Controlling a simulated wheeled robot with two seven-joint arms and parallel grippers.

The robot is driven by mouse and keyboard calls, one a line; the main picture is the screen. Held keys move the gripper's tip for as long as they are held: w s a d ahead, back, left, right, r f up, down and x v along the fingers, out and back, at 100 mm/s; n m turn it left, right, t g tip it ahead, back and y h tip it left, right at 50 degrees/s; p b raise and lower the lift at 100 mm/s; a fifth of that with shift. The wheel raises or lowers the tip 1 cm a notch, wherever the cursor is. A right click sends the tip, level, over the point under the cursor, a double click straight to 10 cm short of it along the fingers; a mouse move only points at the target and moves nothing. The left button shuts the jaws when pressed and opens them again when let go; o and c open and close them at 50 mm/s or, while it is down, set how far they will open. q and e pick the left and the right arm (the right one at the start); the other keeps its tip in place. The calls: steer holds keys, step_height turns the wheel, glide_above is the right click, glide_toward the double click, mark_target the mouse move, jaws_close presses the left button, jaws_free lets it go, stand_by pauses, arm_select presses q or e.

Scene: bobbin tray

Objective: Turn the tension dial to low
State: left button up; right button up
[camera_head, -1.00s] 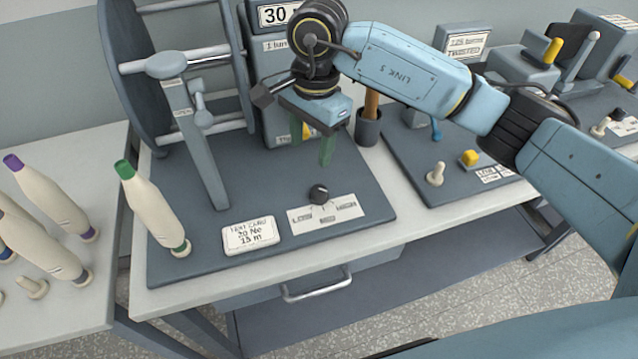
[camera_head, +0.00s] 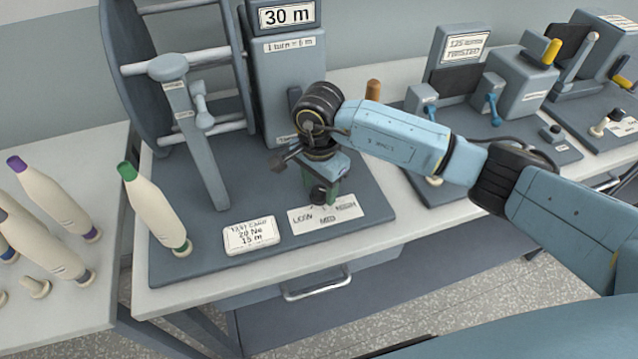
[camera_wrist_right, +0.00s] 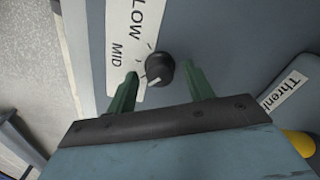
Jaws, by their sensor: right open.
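The tension dial (camera_head: 318,195) is a small round black knob at the back edge of a white label plate (camera_head: 326,217) reading LOW, MID and HIGH. In the right wrist view the dial (camera_wrist_right: 160,69) has a white pointer mark aimed down-left, away from LOW; the HIGH end of the label is hidden there. My right gripper (camera_wrist_right: 164,83) is open, with its green fingers on either side of the dial and visible gaps beside it. In the head view the right gripper (camera_head: 321,194) is low over the dial. My left gripper is not in view.
A white card (camera_head: 251,236) lies left of the dial plate. A cream bobbin with green ends (camera_head: 153,210) stands at the board's left. The reel frame (camera_head: 190,125) and the counter box with a 30 m sign (camera_head: 286,75) rise behind. The board's front right is clear.

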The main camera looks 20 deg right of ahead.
steer(key=shift+f, duration=0.1)
steer(key=c, duration=1)
steer(key=shift+o, duration=0.2)
